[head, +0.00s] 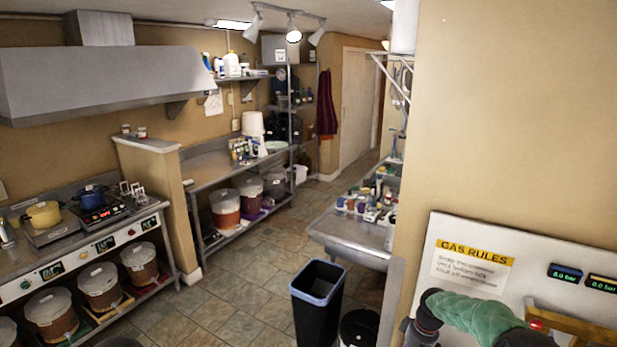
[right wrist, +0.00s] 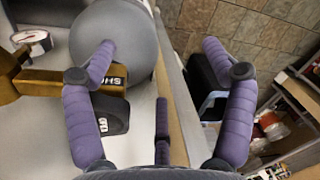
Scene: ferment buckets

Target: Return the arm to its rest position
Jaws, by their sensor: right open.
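My right gripper (right wrist: 158,47) shows in the right wrist view with its purple padded fingers wide apart and nothing between them. A large grey rounded body (right wrist: 118,42) and a brass-coloured fitting (right wrist: 42,86) with a dark end lie behind the left finger. I cannot tell whether the finger touches them. In the head view a green and dark arm part of mine shows at the bottom right, in front of the board with the gas rules sign (head: 472,266). My left gripper is in neither view.
A black bin (head: 316,305) stands on the tiled floor beside the steel sink table (head: 345,240). A beige wall (head: 510,120) fills the right. Lidded buckets (head: 100,287) stand under the left counter. A round gauge (right wrist: 31,40) is near the brass fitting. The middle aisle floor is clear.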

